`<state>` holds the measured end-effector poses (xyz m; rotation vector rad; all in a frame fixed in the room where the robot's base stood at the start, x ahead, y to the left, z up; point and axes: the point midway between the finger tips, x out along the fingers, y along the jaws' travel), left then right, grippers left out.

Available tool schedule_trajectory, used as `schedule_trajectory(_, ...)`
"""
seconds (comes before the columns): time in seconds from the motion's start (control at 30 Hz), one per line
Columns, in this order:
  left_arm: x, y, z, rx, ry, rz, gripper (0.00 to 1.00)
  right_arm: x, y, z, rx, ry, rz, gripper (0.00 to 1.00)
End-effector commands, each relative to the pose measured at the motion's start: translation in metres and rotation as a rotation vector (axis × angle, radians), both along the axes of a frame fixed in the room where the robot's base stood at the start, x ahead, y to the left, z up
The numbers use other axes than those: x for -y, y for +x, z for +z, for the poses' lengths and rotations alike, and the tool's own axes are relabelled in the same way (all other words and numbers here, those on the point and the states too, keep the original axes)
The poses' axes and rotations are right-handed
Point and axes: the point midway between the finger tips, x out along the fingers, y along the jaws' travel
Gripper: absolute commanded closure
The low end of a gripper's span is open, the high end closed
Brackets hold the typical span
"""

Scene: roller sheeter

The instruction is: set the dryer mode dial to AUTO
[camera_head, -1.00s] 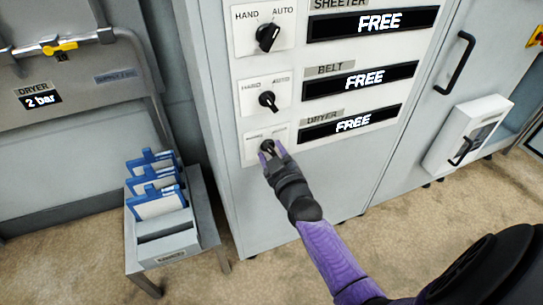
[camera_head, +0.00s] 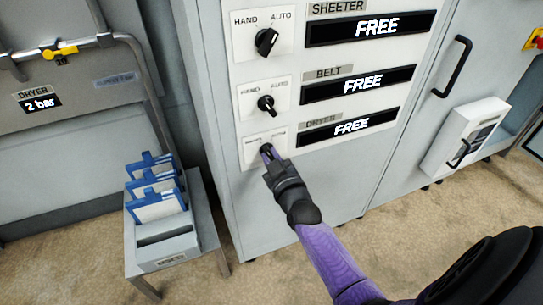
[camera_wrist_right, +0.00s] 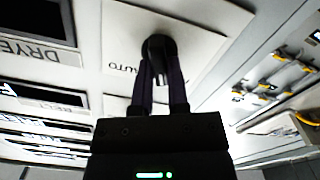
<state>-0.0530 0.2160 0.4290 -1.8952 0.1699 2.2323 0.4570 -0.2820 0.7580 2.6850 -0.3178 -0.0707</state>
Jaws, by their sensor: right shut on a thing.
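The dryer mode dial (camera_head: 266,149) is a small black knob on a white plate (camera_head: 251,155), the lowest of three such dials on the grey cabinet, beside the DRYER label. My right gripper (camera_head: 269,154) is shut on this knob, its purple fingers on either side of it. In the right wrist view the black knob (camera_wrist_right: 158,46) sits between the fingertips of my right gripper (camera_wrist_right: 160,72), with the word AUTO upside down to its left. The fingers and wrist hide part of the knob, and I cannot tell where its pointer stands. My left gripper is not in view.
Above are the belt dial (camera_head: 267,104) and the sheeter dial (camera_head: 267,41). The dryer display (camera_head: 350,127) reads FREE. A grey stand (camera_head: 167,245) with blue-framed cards is at left. A door handle (camera_head: 456,65) and a white box (camera_head: 466,135) are at right.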

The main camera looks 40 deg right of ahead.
Motion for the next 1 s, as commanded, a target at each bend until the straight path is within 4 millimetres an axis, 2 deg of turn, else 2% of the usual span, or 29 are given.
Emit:
schedule_trajectory(0.53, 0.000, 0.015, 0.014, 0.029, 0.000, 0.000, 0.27, 0.002, 0.000, 0.002, 0.111, 0.464, 0.000, 1.00)
schedule_trajectory(1.0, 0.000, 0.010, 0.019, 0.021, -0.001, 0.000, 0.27, 0.003, -0.001, 0.000, 0.195, 0.817, 0.000, 1.00)
